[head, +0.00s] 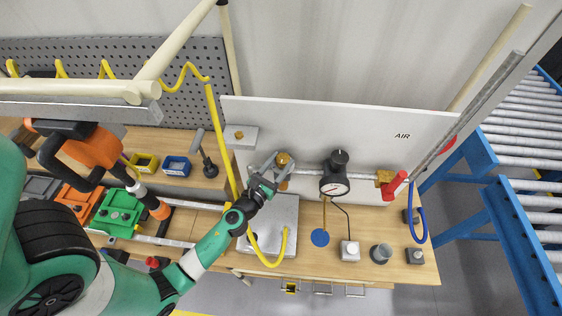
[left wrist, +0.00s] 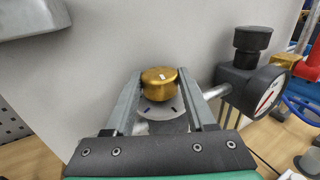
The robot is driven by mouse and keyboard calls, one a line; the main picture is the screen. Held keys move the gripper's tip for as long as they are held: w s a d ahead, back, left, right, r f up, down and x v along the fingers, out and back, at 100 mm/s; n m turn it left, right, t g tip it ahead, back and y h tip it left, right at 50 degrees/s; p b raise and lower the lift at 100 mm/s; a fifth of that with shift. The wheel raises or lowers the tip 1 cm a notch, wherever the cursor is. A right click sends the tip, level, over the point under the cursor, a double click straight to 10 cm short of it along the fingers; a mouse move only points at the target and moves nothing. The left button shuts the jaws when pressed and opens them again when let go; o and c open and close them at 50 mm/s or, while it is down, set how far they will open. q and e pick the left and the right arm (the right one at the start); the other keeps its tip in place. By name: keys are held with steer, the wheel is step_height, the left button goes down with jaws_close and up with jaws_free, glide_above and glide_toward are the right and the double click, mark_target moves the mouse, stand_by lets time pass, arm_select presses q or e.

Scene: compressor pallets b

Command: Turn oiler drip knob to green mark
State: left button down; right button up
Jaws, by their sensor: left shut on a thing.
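The brass oiler drip knob (head: 284,159) stands out from the white AIR panel, left of the pressure gauge. My left gripper (head: 272,166) reaches it from the front, shut on the knob. In the left wrist view the knob (left wrist: 159,85) sits between the two grey fingers (left wrist: 161,80). A small white mark shows on the knob's top. A pale curved scale plate (left wrist: 162,108) with dark blue-looking marks lies below it. I cannot make out a green mark. My right gripper is in neither view.
The black-topped regulator with its gauge (head: 335,185) stands just right of the knob. A red valve handle (head: 395,184) is further right. A grey plate with a yellow hose (head: 268,252) lies below my gripper. Blue roller conveyors (head: 520,190) stand at the right.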

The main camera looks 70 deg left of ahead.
arm_select(q)
steer(key=m+t+h, duration=0.1)
steer(key=m+h, duration=0.1)
steer(key=h, duration=0.1)
steer(key=shift+s+a+t, duration=0.2)
steer(key=shift+a+t, duration=0.15)
steer(key=shift+t, duration=0.05)
steer(key=m+t+h, duration=0.1)
steer(key=m+h, duration=0.1)
steer(key=shift+a+h, duration=0.15)
steer(key=shift+h, duration=0.15)
steer(key=m+h+b, duration=0.1)
steer(key=h, duration=0.1)
steer(key=m+h+b, duration=0.2)
steer(key=h, duration=0.1)
steer(key=shift+a+f+t, duration=0.1)
steer(key=shift+f+t, duration=0.05)
steer(key=shift+t, duration=0.15)
steer(key=shift+m+h+b, duration=0.8)
steer(key=shift+m+h, duration=0.1)
steer(key=shift+h, duration=0.4)
steer(key=shift+c, duration=1.2)
jaws_free()
